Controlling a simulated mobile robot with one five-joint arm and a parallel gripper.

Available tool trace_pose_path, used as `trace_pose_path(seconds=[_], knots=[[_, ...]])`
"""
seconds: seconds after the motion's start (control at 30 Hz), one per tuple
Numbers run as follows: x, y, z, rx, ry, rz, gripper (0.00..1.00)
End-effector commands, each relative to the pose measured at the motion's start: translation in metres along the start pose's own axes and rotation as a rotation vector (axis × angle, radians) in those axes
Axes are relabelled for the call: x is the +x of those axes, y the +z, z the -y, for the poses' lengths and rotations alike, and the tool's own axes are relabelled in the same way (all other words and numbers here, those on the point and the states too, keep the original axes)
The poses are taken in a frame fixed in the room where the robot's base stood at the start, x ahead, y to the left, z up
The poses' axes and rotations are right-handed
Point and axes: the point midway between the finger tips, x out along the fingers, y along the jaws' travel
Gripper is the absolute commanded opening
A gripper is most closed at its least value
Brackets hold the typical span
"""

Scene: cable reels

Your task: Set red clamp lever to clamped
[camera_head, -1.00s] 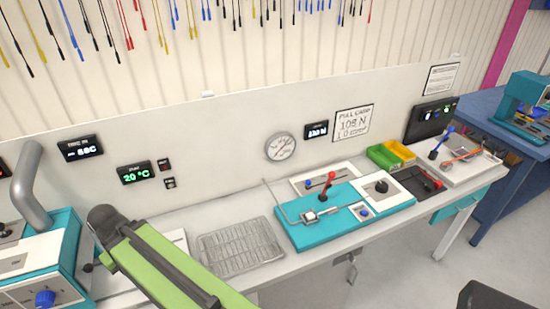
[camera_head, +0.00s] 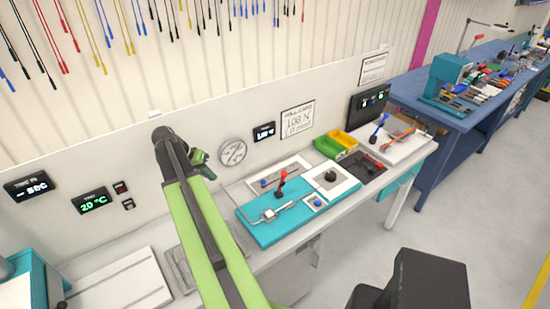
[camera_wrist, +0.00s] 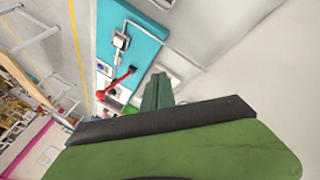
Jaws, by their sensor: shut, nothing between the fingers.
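The red clamp lever (camera_head: 281,184) stands roughly upright on a teal fixture (camera_head: 262,232) on the bench, leaning slightly right at the top. A metal clamp piece lies in front of its foot. The lever (camera_wrist: 120,78) also shows in the wrist view beside the teal plate (camera_wrist: 145,22), left of my fingers. My gripper (camera_wrist: 157,82) is shut and empty, apart from the lever.
A white panel with a black knob (camera_head: 331,176) adjoins the fixture on the right. Beyond are green and yellow bins (camera_head: 328,147) and a blue-handled lever (camera_head: 379,125). A gauge (camera_head: 232,152) is on the wall behind. A wire rack (camera_head: 178,268) lies left, partly hidden by my arm.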

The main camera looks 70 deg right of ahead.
Motion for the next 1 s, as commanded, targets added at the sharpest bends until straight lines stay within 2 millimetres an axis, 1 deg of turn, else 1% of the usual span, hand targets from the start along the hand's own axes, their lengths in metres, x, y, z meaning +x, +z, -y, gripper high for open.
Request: trace_pose_path(seconds=[0.03,0.1,0.2,0.27,0.3,0.37,0.57,0.67,0.77,1.0], knots=[[0.006,-0.036,-0.035,0.099,0.048,0.004,0.00],[0.020,-0.065,-0.075,0.214,0.105,0.001,0.00],[0.034,-0.088,-0.114,0.317,0.159,-0.003,0.00],[0.038,-0.095,-0.125,0.349,0.176,-0.005,0.00],[0.040,-0.097,-0.130,0.360,0.182,-0.007,0.00],[0.041,-0.097,-0.132,0.366,0.186,-0.007,0.00],[0.041,-0.096,-0.130,0.364,0.184,-0.007,0.00],[0.045,-0.096,-0.130,0.363,0.183,-0.007,0.00],[0.058,-0.094,-0.130,0.363,0.183,-0.007,0.00],[0.111,-0.091,-0.136,0.363,0.183,-0.007,0.00]])
